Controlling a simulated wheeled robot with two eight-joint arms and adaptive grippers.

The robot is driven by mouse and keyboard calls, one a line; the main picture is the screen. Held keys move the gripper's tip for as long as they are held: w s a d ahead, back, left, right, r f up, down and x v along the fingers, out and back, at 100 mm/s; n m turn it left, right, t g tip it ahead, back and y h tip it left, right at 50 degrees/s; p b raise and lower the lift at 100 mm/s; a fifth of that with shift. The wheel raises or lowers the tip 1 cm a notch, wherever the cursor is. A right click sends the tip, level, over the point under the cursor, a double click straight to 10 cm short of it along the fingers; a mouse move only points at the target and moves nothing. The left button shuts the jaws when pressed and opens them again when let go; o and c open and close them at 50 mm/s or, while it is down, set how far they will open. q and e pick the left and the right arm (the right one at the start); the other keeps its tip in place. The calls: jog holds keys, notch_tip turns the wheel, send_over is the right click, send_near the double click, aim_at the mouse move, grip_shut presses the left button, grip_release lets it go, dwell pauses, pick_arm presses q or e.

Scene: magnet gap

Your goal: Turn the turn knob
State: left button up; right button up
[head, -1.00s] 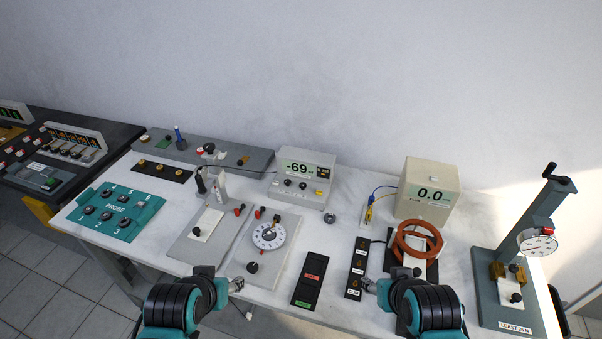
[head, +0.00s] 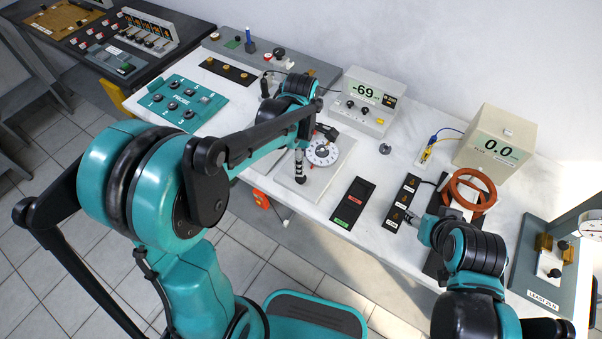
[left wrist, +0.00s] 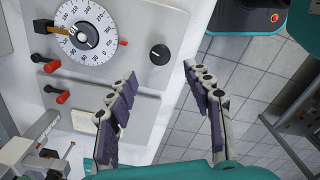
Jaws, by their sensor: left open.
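A black round knob (left wrist: 160,54) sits on a light grey panel (left wrist: 140,22) in the left wrist view. Beside it on the same panel is a white degree dial (left wrist: 82,38) with a dark pointer block, also seen in the head view (head: 322,151). My left gripper (left wrist: 160,74) is open and empty, its two fingers spread, with the knob just beyond and between the tips.
A black switch plate (head: 352,202) lies right of the panel. A display box reading -69 (head: 369,98) stands behind. An orange ring coil (head: 470,188) sits near my right arm. The floor lies beyond the table edge.

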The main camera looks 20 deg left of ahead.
aim_at(301, 180)
pick_arm(q)
notch_tip(301, 180, down, 8)
jog(key=b, duration=0.3)
jog(key=shift+r, duration=0.1)
jog(key=c, duration=1.2)
